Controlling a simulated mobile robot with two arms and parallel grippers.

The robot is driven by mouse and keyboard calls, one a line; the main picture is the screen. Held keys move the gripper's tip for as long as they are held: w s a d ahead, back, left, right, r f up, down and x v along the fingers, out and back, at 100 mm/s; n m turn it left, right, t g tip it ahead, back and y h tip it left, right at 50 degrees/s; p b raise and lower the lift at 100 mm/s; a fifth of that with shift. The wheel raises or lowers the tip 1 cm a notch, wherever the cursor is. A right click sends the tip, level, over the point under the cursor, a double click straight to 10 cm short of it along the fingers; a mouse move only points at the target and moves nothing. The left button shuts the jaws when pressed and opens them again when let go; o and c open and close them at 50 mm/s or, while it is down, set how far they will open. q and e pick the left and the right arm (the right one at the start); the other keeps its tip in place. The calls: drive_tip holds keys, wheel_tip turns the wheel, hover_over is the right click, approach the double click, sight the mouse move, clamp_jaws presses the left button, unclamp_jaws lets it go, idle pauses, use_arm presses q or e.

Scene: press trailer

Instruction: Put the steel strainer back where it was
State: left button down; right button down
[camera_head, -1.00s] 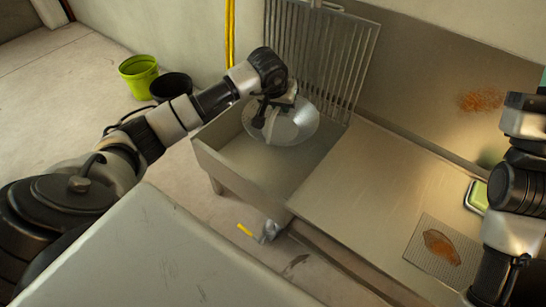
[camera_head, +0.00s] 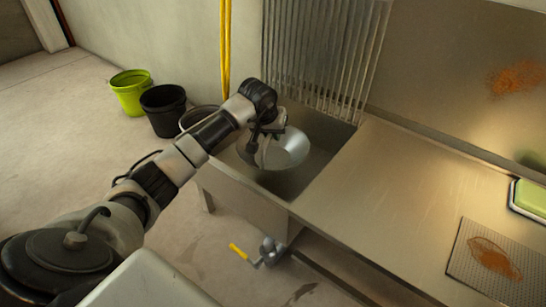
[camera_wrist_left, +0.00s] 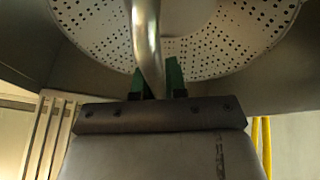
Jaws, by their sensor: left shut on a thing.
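The steel strainer (camera_head: 287,149) is a round, shiny bowl in the head view, over the sink basin (camera_head: 318,136). My left gripper (camera_head: 266,133) is shut on it at its near left side. In the left wrist view the strainer's perforated bowl (camera_wrist_left: 222,40) fills the top, and my left gripper's green fingertips (camera_wrist_left: 161,78) close around its curved metal handle (camera_wrist_left: 147,40). Whether the strainer touches the basin cannot be told. My right gripper is out of view.
A slatted metal rack (camera_head: 322,50) stands behind the sink. The steel counter (camera_head: 400,190) to the right is mostly bare, with a perforated mat (camera_head: 470,268) and a green-topped tray (camera_head: 530,198). A green bucket (camera_head: 131,97) and a black bucket (camera_head: 163,112) stand on the floor at left.

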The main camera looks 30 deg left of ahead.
sight(277, 153)
use_arm(q)
wheel_tip(277, 153, down, 5)
drive_tip(key=b, duration=0.3)
drive_tip(key=shift+r, duration=0.35)
drive_tip(key=c, duration=1.6)
unclamp_jaws()
drive_tip(key=shift+f, duration=0.2)
drive_tip(key=o, duration=0.4)
drive_tip(key=shift+o, duration=0.2)
drive_tip(key=shift+r, duration=0.1)
